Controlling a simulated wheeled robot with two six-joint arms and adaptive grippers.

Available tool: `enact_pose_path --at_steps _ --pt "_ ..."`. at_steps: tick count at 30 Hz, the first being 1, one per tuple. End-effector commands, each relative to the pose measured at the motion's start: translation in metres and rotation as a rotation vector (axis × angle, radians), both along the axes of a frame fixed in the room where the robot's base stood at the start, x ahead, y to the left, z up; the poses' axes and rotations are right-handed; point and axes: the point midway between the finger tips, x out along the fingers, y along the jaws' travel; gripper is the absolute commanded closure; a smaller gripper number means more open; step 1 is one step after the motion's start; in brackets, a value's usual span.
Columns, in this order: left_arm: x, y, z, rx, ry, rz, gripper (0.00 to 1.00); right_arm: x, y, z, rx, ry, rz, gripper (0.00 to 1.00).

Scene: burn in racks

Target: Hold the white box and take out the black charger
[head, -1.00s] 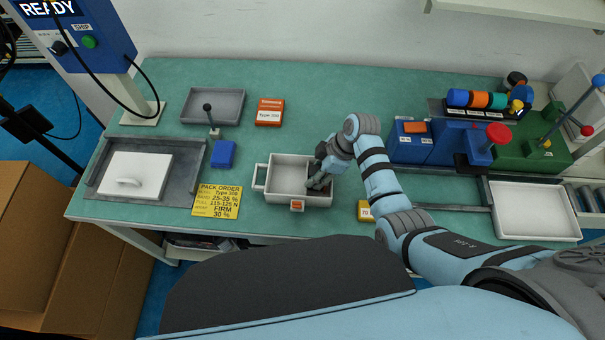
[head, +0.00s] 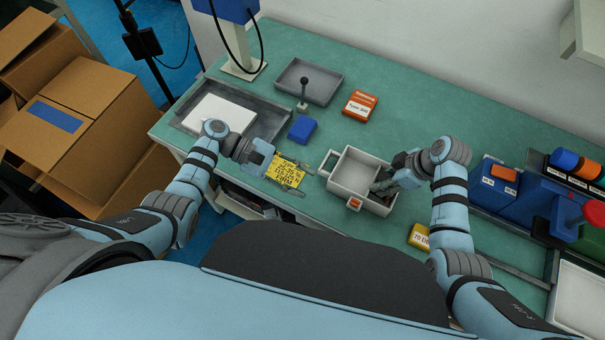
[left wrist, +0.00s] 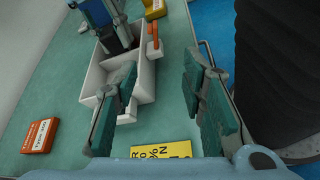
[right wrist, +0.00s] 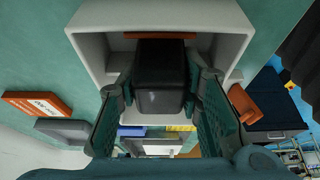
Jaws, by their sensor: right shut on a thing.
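The white box (head: 347,176) stands on the green bench, with a divider inside and a handle on its left end. The black charger (right wrist: 160,75) sits in the box compartment at the right end, seen in the right wrist view. My right gripper (head: 378,188) reaches down into that compartment and is shut on the charger, one finger on each side. My left gripper (head: 308,176) is open and empty, left of the box near its handle. In the left wrist view its fingers (left wrist: 160,75) are spread, with the handle (left wrist: 130,111) close to one finger.
A yellow order card (head: 286,171) lies under the left gripper. A blue block (head: 302,129), grey tray (head: 309,82) and orange box (head: 360,104) lie behind. A yellow block (head: 419,237) is right of the box. Blue fixtures (head: 498,183) stand at right.

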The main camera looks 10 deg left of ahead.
Motion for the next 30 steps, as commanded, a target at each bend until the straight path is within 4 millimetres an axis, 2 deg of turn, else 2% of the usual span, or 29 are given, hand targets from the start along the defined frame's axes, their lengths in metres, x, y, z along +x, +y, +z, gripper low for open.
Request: enact_pose_path --at_steps 2,5,15,18,22,29,30 --pt "0.004 -0.008 0.009 -0.029 0.018 0.004 0.62 0.0 -0.001 -0.001 -0.002 0.0 0.0 0.99" --pt "0.003 -0.02 0.008 -0.039 0.027 0.004 0.62 0.0 -0.001 -0.001 -0.002 0.0 -0.001 0.99" --pt "-0.005 -0.093 -0.021 -0.037 0.027 0.003 0.62 0.0 -0.001 -0.001 -0.002 0.001 -0.001 0.99" --pt "-0.006 -0.109 -0.027 -0.036 0.027 0.005 0.62 0.0 -0.001 -0.001 -0.002 0.001 -0.001 0.99" --pt "-0.007 -0.118 -0.031 -0.033 0.025 0.005 0.62 -0.001 -0.001 -0.001 -0.002 0.001 -0.001 0.99" --pt "-0.007 -0.119 -0.032 -0.032 0.025 0.005 0.62 -0.001 -0.001 -0.001 -0.002 0.001 -0.001 0.99" --pt "-0.007 -0.119 -0.032 -0.032 0.025 0.005 0.69 -0.001 -0.001 -0.001 -0.003 0.001 -0.001 0.99"
